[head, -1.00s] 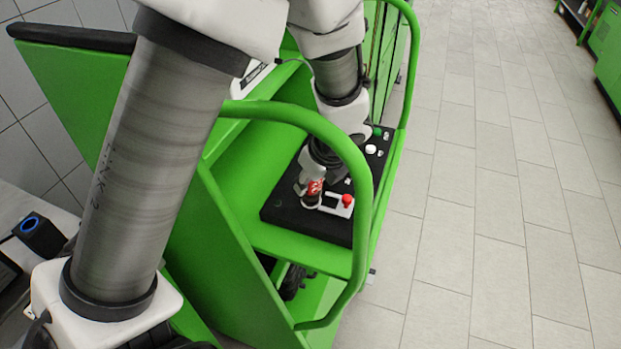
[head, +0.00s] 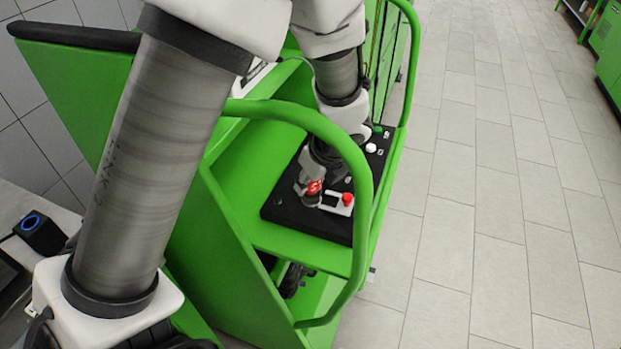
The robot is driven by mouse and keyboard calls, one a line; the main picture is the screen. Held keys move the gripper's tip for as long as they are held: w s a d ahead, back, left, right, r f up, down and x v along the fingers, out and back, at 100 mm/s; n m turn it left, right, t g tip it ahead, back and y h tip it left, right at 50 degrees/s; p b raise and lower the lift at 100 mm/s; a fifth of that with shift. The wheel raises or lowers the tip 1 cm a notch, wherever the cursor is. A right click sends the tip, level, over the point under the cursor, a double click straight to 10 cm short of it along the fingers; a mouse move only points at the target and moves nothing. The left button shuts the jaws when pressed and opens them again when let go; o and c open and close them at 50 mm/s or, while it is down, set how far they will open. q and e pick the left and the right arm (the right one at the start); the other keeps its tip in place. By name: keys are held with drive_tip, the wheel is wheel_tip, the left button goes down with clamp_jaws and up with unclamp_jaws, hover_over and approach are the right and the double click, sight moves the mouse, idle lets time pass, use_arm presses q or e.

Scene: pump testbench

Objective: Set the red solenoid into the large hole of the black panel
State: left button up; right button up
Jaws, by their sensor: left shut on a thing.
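The black panel (head: 285,212) lies on the green bench. My left gripper (head: 312,192) points down over the panel's near-middle part and is shut on the red solenoid (head: 315,186). Only a small red patch with white marks shows between the gripper parts. The solenoid's lower end is at or just above the panel; I cannot tell whether it sits in a hole. The large hole cannot be made out, as the gripper and solenoid cover that area. My right gripper is not in view.
A red button (head: 347,199) on a small light plate stands close right of the gripper. White (head: 371,148) and green (head: 378,130) buttons are farther back. A green tubular rail (head: 362,200) arches in front of the panel. Tiled floor at right is clear.

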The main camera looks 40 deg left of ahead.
use_arm(q)
drive_tip(key=shift+f+b, duration=0.65)
drive_tip(key=shift+f, duration=0.3)
drive_tip(key=o, duration=1.4)
drive_tip(key=shift+o, duration=0.2)
drive_tip(key=shift+r, duration=0.1)
wheel_tip(320, 180, up, 8)
drive_tip(key=p, duration=0.8)
drive_tip(key=shift+p, duration=0.3)
